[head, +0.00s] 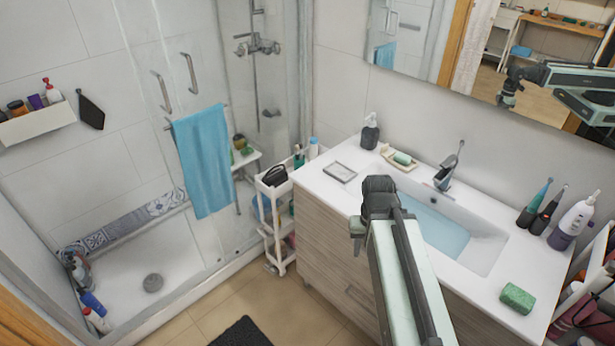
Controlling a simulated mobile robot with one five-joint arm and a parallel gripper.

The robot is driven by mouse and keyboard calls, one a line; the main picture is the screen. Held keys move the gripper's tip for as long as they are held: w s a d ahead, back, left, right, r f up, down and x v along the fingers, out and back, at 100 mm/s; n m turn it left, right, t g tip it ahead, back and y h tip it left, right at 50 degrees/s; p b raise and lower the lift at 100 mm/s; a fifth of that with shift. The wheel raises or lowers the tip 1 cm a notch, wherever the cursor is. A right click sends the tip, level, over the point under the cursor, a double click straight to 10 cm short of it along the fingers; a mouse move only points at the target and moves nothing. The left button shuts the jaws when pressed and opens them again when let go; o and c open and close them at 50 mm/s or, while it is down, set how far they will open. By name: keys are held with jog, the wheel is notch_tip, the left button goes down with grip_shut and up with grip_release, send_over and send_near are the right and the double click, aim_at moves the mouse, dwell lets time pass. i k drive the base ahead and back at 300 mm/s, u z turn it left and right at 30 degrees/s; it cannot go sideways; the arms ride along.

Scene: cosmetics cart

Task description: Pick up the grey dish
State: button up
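The grey dish (340,172) is a small, shallow, rectangular tray lying flat on the white counter (320,187), near its back left end. It looks empty. My gripper (358,234) is at the end of my arm, which reaches in from the bottom of the head view. It appears in front of the counter's left part, below and right of the dish in the picture, with a visible gap between them. The gripper's fingers are mostly hidden behind its own dark end link, so their opening does not show.
A dark soap bottle (370,132) and a beige soap dish (387,151) with green soap (402,158) stand right of the grey dish. The sink (485,262), faucet (447,168) and toothbrushes (534,206) are farther right. A white cart (276,231) stands left of the counter.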

aim_at(343, 174)
jog(key=u, duration=2.7)
jog(key=i, duration=0.8)
jog(key=z, duration=1.95)
jog(key=i, duration=2)
jog(key=u, duration=0.05)
